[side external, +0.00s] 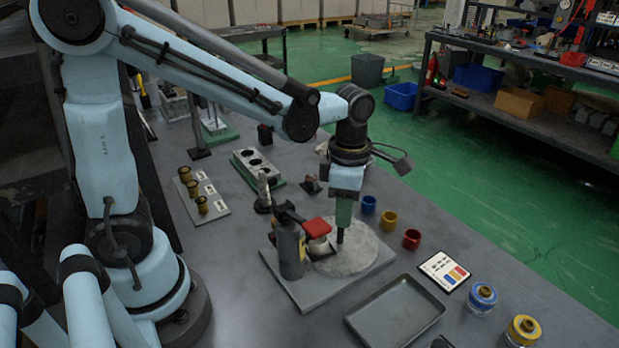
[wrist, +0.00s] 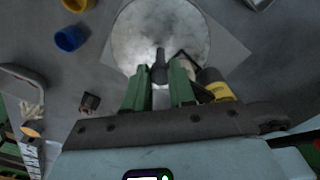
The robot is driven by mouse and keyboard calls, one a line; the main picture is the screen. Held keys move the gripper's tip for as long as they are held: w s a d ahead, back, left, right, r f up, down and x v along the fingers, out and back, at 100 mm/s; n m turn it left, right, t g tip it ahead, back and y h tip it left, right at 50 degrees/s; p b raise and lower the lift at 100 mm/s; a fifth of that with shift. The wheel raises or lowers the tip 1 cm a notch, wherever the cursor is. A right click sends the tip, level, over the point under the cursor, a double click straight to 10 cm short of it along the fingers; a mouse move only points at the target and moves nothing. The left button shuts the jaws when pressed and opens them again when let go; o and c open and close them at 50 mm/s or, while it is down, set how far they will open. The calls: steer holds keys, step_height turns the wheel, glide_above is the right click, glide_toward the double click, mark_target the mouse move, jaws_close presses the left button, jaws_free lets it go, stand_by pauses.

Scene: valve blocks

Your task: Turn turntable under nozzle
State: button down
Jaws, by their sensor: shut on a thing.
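The turntable (side external: 362,250) is a round grey disc on a flat grey base plate (side external: 305,292); it also shows in the wrist view (wrist: 185,28). A dark upright post (side external: 290,252) with a red-topped head (side external: 317,227) stands at the disc's left edge; this looks like the nozzle. Under the red top is a pale piece over the disc. My gripper (side external: 343,212) points down over the disc. In the wrist view its green fingers (wrist: 158,88) are shut on a dark peg (wrist: 159,68) that stands at the disc. Whether the peg is fixed to the disc is hidden.
Blue (side external: 368,204), yellow (side external: 389,219) and red (side external: 412,239) cups stand behind the disc to the right. A grey tray (side external: 395,312) lies in front. A colour card (side external: 444,271) and two jars (side external: 482,297) are at right. A block with holes (side external: 257,166) is behind.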

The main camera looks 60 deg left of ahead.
steer(key=shift+f+n, duration=0.1)
steer(key=shift+n, duration=0.9)
steer(key=c, duration=0.9)
jaws_free()
steer(key=shift+c, duration=0.2)
steer(key=shift+r, duration=0.2)
step_height(320, 180, up, 12)
steer(key=shift+f, duration=0.1)
steer(key=s+a+f+m+t, duration=0.2)
steer(key=f+m+t, duration=0.1)
steer(key=m, duration=1.1)
steer(key=s+a+f+m+t, duration=0.2)
steer(key=f+m+t, duration=0.1)
steer(key=m, duration=1.1)
steer(key=shift+s+a+f+m+t, duration=0.15)
steer(key=shift+s+f+m+t, duration=0.2)
steer(key=shift+t, duration=0.25)
